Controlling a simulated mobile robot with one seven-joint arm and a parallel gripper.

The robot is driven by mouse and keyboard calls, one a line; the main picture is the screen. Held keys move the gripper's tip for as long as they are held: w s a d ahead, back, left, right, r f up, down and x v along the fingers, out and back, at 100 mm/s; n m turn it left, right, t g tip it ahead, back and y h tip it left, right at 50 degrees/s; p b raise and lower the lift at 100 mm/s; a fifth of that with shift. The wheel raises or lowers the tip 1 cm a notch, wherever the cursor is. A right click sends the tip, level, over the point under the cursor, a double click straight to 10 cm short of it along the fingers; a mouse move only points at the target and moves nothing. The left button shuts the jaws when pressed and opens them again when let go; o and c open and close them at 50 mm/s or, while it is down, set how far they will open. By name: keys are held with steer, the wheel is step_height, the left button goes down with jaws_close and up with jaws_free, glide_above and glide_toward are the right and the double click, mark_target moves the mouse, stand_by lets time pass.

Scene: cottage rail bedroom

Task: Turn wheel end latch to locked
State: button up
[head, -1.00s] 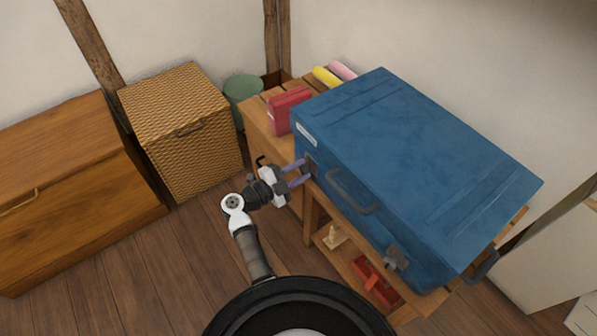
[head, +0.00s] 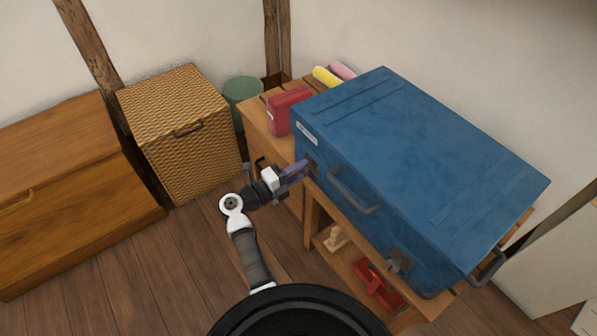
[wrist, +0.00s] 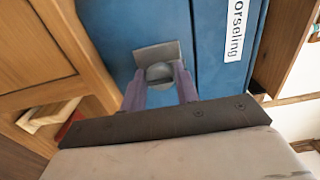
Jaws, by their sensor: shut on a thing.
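A large blue case (head: 420,150) lies flat on a wooden bench. Its front side has a left latch (head: 312,167) near a white label and a right latch (head: 399,261); no wheels show clearly, so I cannot tell which end is the wheel end. My gripper (head: 303,169) is at the left latch. In the wrist view, my purple fingers (wrist: 159,88) stand either side of the round grey knob of this latch (wrist: 159,73), shut on it. The latch's square grey plate shows behind the knob against the blue case. The head view partly hides this contact.
The bench (head: 262,122) also bears a red box (head: 289,109) and yellow and pink rolls (head: 327,77). A red tray (head: 377,284) is on its lower shelf. A wicker chest (head: 180,130) and wooden chest (head: 70,190) stand left. Floor (head: 150,270) is clear in front.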

stand_by(0.4)
steer(key=o, duration=1)
steer(key=shift+c, duration=0.2)
steer(key=shift+s+a, duration=0.1)
steer(key=p+v, duration=0.1)
steer(key=v, duration=1.2)
steer(key=shift+s+a, duration=0.2)
steer(key=shift+a, duration=0.05)
